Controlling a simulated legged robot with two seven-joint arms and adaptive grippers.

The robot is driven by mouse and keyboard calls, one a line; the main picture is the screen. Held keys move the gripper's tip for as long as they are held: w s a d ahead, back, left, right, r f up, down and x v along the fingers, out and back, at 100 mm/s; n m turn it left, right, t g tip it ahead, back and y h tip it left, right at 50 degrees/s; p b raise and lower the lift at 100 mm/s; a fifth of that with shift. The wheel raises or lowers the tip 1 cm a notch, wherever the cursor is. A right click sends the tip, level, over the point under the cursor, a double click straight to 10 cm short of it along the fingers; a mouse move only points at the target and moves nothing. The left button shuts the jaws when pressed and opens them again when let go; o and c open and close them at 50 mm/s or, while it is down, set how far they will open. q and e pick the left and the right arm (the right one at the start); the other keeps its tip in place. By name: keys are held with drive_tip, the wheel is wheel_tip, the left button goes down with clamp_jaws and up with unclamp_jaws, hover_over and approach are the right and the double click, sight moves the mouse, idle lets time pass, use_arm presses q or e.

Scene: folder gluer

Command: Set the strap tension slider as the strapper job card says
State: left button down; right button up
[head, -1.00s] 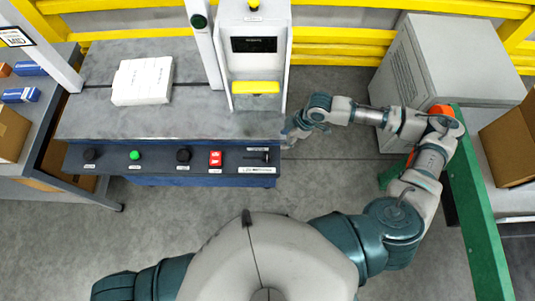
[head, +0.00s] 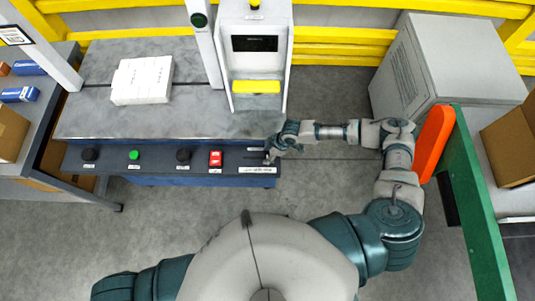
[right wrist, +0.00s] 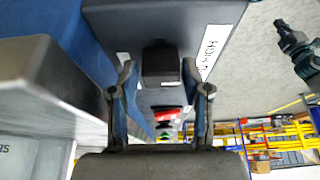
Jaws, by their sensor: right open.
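The strap tension slider has a dark block-shaped knob (right wrist: 160,64), seen in the right wrist view between the two fingers of my right gripper (right wrist: 158,82). The fingers stand apart, one on each side of the knob; I cannot tell whether they touch it. A white label (right wrist: 209,50) beside the knob ends in "HIGH". In the head view my right gripper (head: 270,151) is over the right end of the control panel (head: 115,161) and hides most of the slider. I cannot make out a readable job card. My left gripper is out of the picture.
Left of the slider, the panel carries a red switch (head: 215,158), a green button (head: 134,155) and dark knobs (head: 183,155). A white bundle (head: 142,80) lies on the strapper table (head: 200,122). A grey cabinet (head: 455,62) and a green rail (head: 475,200) stand to the right.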

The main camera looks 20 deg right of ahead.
sight(255, 158)
drive_tip(key=shift+a+f, duration=0.1)
drive_tip(key=shift+f, duration=0.1)
drive_tip(key=shift+c, duration=0.3)
clamp_jaws()
drive_tip(key=shift+w+a, duration=0.3)
drive_tip(key=shift+a, duration=0.65)
drive_tip(key=shift+w+a, duration=0.3)
drive_tip(key=shift+a, duration=0.65)
drive_tip(key=shift+o, duration=0.3)
unclamp_jaws()
drive_tip(key=v, duration=1.2)
drive_tip(key=shift+d, duration=0.15)
